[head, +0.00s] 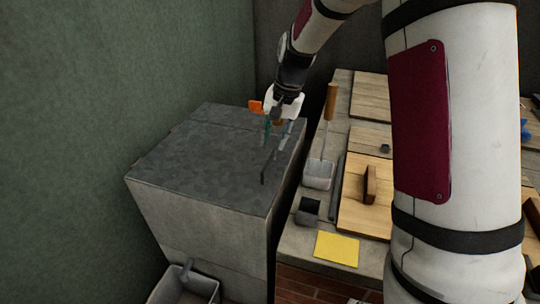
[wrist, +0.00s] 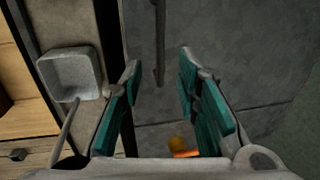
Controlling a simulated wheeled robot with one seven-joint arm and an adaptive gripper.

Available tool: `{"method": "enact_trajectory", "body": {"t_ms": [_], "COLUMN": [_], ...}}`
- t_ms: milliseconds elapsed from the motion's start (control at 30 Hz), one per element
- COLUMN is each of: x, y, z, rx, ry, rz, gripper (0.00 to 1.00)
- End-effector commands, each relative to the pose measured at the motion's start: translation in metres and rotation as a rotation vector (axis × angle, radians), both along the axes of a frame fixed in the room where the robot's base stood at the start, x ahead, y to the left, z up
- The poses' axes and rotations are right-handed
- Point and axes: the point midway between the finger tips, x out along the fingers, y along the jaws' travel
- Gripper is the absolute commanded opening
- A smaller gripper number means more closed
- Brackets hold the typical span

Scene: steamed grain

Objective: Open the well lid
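The well lid appears to be the dark grey slab (head: 200,150) on top of the pale block at the left. A thin dark bar handle (head: 268,166) stands on it near its right edge. In the wrist view, the handle (wrist: 160,45) runs down from the top edge and the grey slab (wrist: 230,60) fills the right side. My gripper (head: 277,143) hangs over the slab's right part, fingers down. Its teal-padded fingers (wrist: 159,72) are apart, with the handle's lower end between them in the picture. I cannot tell whether they touch it.
A counter to the right holds a long-handled scoop (head: 318,176), a wooden lid with a handle (head: 352,216), a small dark box (head: 308,210) and a yellow sheet (head: 337,248). A basin (head: 178,288) sits below the block. A green wall stands at left.

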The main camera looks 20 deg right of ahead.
Motion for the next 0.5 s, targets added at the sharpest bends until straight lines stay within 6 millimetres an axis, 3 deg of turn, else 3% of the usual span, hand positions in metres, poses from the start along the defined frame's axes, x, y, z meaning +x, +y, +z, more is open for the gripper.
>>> {"method": "enact_trajectory", "body": {"t_ms": [33, 200, 500], "x": [0.001, 0.004, 0.006], "y": [0.002, 0.006, 0.009], "z": [-0.013, -0.038, -0.056], "rx": [0.001, 0.001, 0.000], "ry": [0.004, 0.001, 0.001], "rz": [0.001, 0.001, 0.001], "gripper": [0.30, 0.30, 0.30]}}
